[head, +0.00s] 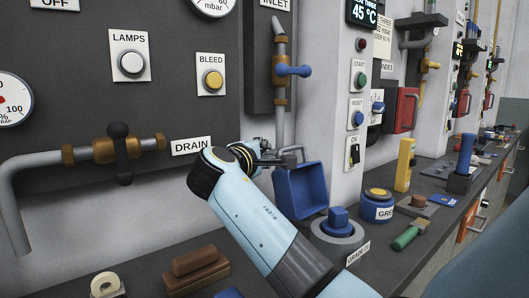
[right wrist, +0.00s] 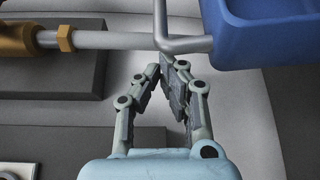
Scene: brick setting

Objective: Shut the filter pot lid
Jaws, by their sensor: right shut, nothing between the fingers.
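A blue hollow box-shaped piece (head: 302,192) stands tilted at the wall, its open side facing me. It seems to be the filter pot or its lid; I cannot tell which. It also shows at the upper right of the right wrist view (right wrist: 268,30). A grey bent bar (right wrist: 185,44) meets its edge. My right gripper (head: 284,160) is shut and empty, just left of the blue piece. Its fingertips (right wrist: 170,66) are right by the bar; whether they touch is unclear. My right arm hides part of the area below. My left gripper is not in view.
A grey round base with a blue block (head: 338,218) and a blue round pot (head: 377,206) stand on the counter to the right. A vertical pipe with a blue-handled valve (head: 294,71) is above. The drain valve (head: 121,150) sticks out at left.

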